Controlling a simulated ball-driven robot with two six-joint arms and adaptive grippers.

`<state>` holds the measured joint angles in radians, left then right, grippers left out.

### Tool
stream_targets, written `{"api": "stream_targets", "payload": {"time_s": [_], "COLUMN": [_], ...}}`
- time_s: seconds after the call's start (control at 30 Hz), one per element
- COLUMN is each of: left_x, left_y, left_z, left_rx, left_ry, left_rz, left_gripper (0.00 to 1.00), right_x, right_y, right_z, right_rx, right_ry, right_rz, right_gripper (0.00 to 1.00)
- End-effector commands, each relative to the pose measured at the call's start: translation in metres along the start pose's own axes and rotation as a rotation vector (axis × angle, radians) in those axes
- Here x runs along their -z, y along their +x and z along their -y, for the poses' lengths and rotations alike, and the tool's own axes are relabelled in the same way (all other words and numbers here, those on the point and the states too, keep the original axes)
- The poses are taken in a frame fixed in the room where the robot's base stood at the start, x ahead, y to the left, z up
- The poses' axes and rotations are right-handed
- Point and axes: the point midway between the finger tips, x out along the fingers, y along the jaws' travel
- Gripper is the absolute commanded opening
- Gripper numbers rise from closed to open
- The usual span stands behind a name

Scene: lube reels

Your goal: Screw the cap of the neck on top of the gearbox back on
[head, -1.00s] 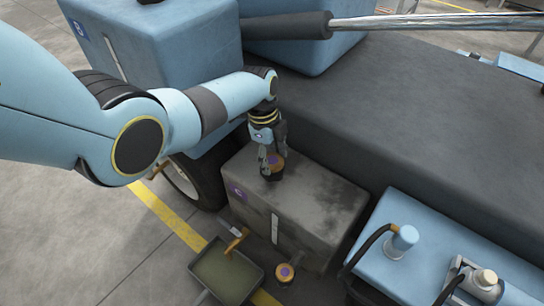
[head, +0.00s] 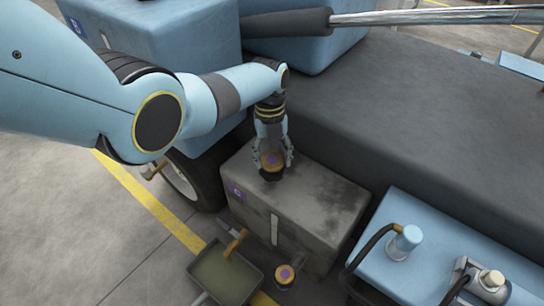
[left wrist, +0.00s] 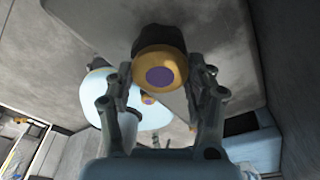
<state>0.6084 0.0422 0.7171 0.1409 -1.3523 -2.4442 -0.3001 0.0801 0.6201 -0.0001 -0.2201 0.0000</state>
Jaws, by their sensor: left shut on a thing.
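The gearbox (head: 315,205) is a dark grey, stained box below the left arm. An orange cap with a purple disc (head: 271,158) sits at the dark neck (head: 271,176) on its top. My left gripper (head: 272,160) points down there, shut on the cap with a finger on either side. In the left wrist view the cap (left wrist: 160,72) shows between the fingers, with the dark neck (left wrist: 160,40) behind it. How far the cap is threaded cannot be told. My right gripper is not in view.
A similar orange and purple cap (head: 284,274) shows low at the gearbox's front. A drip pan (head: 258,275) stands beside it, with an orange-handled tool (head: 236,243) near its rim. A blue unit with hoses (head: 405,210) stands at right. A large dark block (head: 420,110) lies behind.

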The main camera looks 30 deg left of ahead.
Motion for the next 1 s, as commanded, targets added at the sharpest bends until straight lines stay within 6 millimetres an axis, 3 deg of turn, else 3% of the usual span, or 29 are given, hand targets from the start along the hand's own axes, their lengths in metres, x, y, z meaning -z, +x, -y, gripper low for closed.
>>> {"api": "stream_targets", "payload": {"time_s": [0.33,0.63,0.9,0.93,1.0], "left_x": [0.0002,0.0007,0.0008,0.0008,0.0007], "left_y": [0.0004,0.0009,0.0012,0.0012,0.0012], "left_z": [-0.0005,0.0005,0.0002,0.0001,0.0002], "left_rx": [-0.009,-0.068,-0.075,-0.075,-0.074], "left_ry": [0.05,0.436,0.484,0.483,0.483], "left_rz": [0.0,0.0,-0.001,-0.001,-0.001], "left_gripper": [0.19,0.19,0.19,0.57,0.66], "right_x": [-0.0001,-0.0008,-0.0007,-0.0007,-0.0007], "right_y": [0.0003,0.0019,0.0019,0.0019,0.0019], "right_z": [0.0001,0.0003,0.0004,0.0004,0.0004], "right_rx": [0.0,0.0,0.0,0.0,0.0], "right_ry": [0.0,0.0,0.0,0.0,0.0], "right_rz": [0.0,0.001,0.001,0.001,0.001], "right_gripper": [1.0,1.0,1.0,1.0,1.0]}}
